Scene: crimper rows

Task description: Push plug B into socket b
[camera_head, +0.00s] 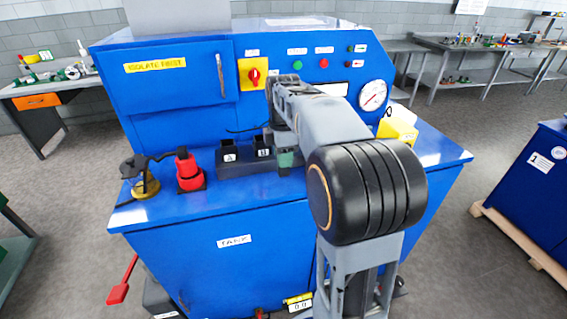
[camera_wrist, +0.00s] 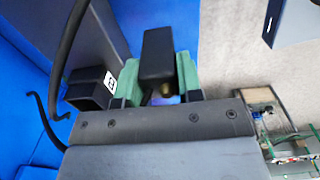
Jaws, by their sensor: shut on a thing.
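My gripper (camera_head: 286,158) reaches down at the right end of a dark socket strip (camera_head: 233,168) on the blue machine's ledge. In the wrist view, its green fingers (camera_wrist: 158,78) are shut on a black block-shaped plug (camera_wrist: 157,52); I cannot read a letter on it. A bit of brass colour shows below the plug. A black block (camera_wrist: 86,92) with a small white label, probably B, stands apart to its left. In the head view, labels A (camera_head: 230,157) and B (camera_head: 264,153) mark two black blocks on the strip. The plug's far end and any socket under it are hidden.
A yellow box (camera_head: 397,126) is to the right, behind my arm. A black cable (camera_wrist: 62,60) runs left of the gripper. The machine's panel rises close behind.

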